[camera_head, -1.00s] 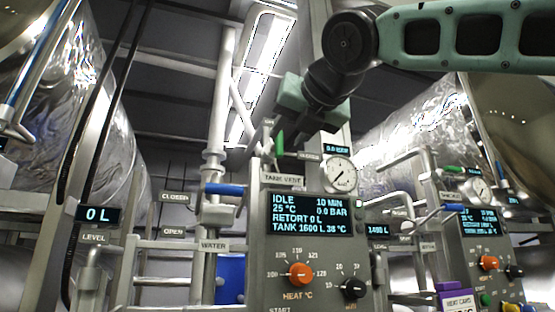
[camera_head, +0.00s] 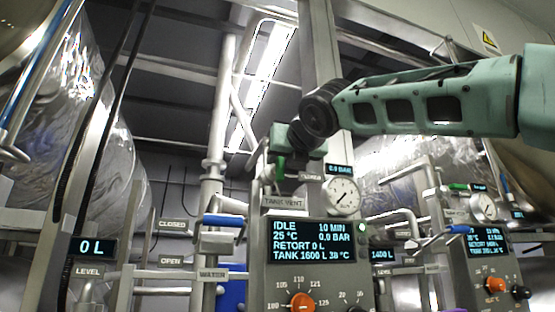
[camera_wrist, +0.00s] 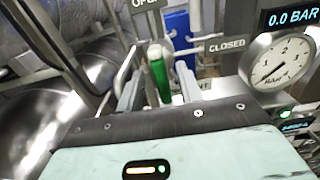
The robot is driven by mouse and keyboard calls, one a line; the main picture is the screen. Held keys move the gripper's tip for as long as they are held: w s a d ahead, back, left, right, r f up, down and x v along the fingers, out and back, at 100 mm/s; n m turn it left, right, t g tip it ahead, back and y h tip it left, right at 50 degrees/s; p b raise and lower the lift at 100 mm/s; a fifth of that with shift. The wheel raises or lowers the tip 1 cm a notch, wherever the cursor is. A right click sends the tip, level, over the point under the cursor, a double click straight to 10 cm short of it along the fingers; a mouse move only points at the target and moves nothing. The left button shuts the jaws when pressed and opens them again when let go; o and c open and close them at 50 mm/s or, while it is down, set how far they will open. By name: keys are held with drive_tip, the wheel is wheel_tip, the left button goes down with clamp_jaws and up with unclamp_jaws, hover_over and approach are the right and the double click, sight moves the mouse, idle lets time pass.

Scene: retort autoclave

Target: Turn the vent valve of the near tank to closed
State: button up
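The green vent valve handle (camera_head: 281,168) stands above the TANK VENT label (camera_head: 283,202) on the near control panel. In the wrist view, the green handle (camera_wrist: 161,80) has a pale rounded top and lies between my two fingers. My gripper (camera_wrist: 158,72) is open, with a finger on each side of the handle; I cannot tell whether either touches it. In the head view my gripper (camera_head: 297,140) is right at the handle, its fingers mostly hidden. In the wrist view, an OPEN label (camera_wrist: 146,3) is up left and a CLOSED label (camera_wrist: 226,45) right.
A pressure gauge (camera_head: 343,196) stands close right of the handle, with a 0.0 BAR display (camera_head: 340,170) above. The panel screen (camera_head: 312,242) reads IDLE. A blue-handled water valve (camera_head: 224,221) is to the left. A second panel (camera_head: 488,255) stands at the right.

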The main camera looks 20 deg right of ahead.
sight(282, 160)
drive_tip(key=shift+w+p, duration=0.35)
drive_tip(key=shift+w, duration=1.75)
drive_tip(key=shift+c, duration=0.3)
clamp_jaws()
